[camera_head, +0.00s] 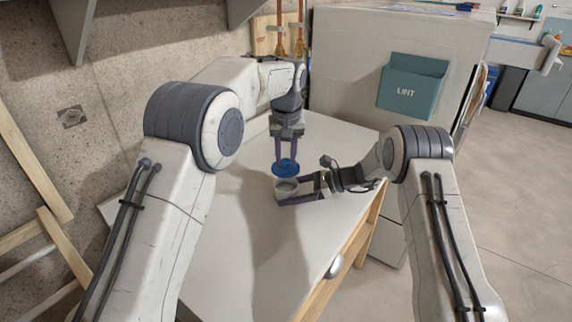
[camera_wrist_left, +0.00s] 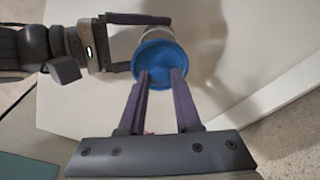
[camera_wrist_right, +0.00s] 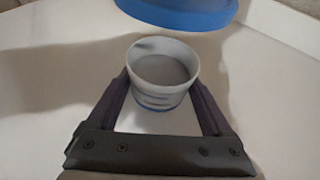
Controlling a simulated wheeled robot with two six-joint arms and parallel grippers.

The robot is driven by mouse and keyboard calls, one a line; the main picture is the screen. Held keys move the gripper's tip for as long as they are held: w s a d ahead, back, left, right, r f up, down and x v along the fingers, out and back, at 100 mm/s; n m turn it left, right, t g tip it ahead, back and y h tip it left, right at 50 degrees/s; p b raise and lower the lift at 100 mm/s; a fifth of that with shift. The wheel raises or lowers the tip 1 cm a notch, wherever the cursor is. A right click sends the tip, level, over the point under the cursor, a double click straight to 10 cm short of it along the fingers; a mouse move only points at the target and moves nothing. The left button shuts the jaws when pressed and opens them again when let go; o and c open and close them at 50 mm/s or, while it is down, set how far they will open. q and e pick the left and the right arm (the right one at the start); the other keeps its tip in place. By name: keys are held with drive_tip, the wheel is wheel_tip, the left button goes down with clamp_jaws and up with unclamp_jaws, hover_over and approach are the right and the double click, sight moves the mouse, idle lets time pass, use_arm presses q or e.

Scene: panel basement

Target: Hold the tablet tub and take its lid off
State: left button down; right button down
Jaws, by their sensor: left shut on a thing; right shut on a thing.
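The tablet tub (camera_wrist_right: 164,82) is a small white-grey round tub with blue bands, standing with its top open in the right wrist view. My right gripper (camera_wrist_right: 163,88) is shut on the tub's sides; the tub also shows in the head view (camera_head: 286,190). The blue round lid (camera_head: 286,167) is off the tub, a little above it. My left gripper (camera_head: 286,162) points down and is shut on the lid. In the left wrist view the lid (camera_wrist_left: 160,66) covers most of the tub (camera_wrist_left: 160,33).
The tub is over a white table (camera_head: 225,240), whose front left part is clear. A teal bin marked LINT (camera_head: 412,86) is on the side of a white machine behind. A wooden drawer with a metal handle (camera_head: 334,266) is at the table's right edge.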

unclamp_jaws()
